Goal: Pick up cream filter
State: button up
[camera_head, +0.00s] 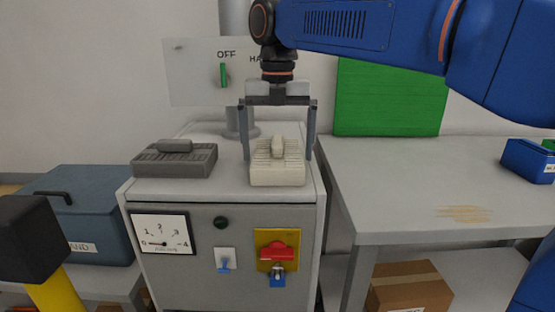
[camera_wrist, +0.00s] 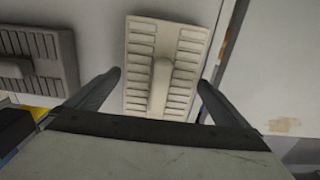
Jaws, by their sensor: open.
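The cream filter (camera_head: 277,174) is a ribbed block with a raised handle on top. It sits on the right side of the grey cabinet's top (camera_head: 226,185). My gripper (camera_head: 281,158) is open above it, pointing down, with one finger on each side of the filter in the head view. In the wrist view the cream filter (camera_wrist: 166,67) lies between the two spread fingers (camera_wrist: 160,78), its handle running roughly along the picture's height. I cannot tell whether the fingers touch it.
A dark grey filter (camera_head: 175,160) lies to the left on the same cabinet top. A panel marked OFF with a green switch (camera_head: 223,75) stands behind. A table (camera_head: 400,190) with a blue bin (camera_head: 528,160) is at the right. A blue toolbox (camera_head: 85,215) stands at the left.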

jog(key=shift+f, duration=0.7)
jog(key=shift+c, duration=0.6)
jog(key=c, duration=1)
jog(key=shift+r, duration=0.1)
